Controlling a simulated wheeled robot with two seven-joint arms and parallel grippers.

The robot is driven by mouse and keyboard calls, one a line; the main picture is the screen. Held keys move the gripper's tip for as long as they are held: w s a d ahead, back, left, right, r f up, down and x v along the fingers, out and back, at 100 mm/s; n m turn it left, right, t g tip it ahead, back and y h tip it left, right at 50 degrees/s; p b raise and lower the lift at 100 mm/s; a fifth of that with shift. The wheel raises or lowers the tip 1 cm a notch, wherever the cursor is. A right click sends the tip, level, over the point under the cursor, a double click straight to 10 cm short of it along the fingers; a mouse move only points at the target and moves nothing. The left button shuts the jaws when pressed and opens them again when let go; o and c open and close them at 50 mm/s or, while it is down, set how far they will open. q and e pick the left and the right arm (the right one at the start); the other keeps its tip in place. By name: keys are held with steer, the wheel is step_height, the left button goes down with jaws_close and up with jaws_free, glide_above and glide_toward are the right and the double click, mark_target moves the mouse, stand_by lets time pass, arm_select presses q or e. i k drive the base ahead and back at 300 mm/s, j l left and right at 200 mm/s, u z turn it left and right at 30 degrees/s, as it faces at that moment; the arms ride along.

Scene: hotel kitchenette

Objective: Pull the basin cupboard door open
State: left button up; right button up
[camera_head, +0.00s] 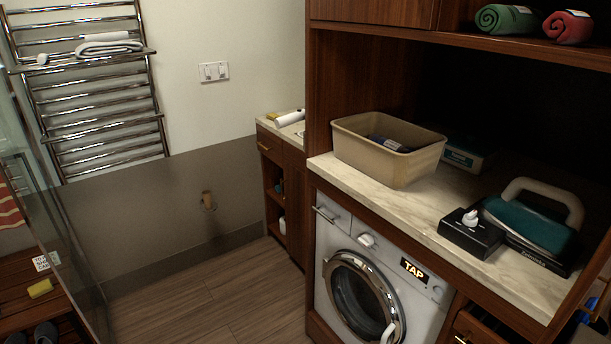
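A narrow wooden cabinet (294,186) with a pale top (290,130) stands at the back, beyond the washing machine unit. It looks like the basin cupboard, but I cannot be sure. Its left side has a drawer with a small handle (263,146) above open shelves. The right part is a plain wooden panel, partly hidden by the tall unit; I see no handle on it and cannot tell whether it is a door. No basin is clearly visible. Neither of my grippers is in view.
A washing machine (338,250) sits under a marble counter (410,205) holding a beige bin (365,160), a black box (468,235) and a teal iron-like appliance (530,222). A glass panel (75,240) stands left. The wooden floor (205,295) between is clear.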

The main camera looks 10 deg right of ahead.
mark_target(294, 178)
steer(key=i+j+z, duration=0.2)
steer(key=j, duration=0.15)
steer(key=i+j+z, duration=0.2)
steer(key=j, duration=0.2)
steer(key=j+z, duration=0.2)
steer(key=j, duration=0.15)
steer(key=i+j, duration=0.3)
steer(key=i, duration=0.2)
steer(key=i+j, duration=0.3)
steer(key=i, duration=0.2)
steer(key=i+j, duration=0.3)
steer(key=i, duration=0.2)
steer(key=i+j, duration=0.3)
steer(key=i, duration=0.15)
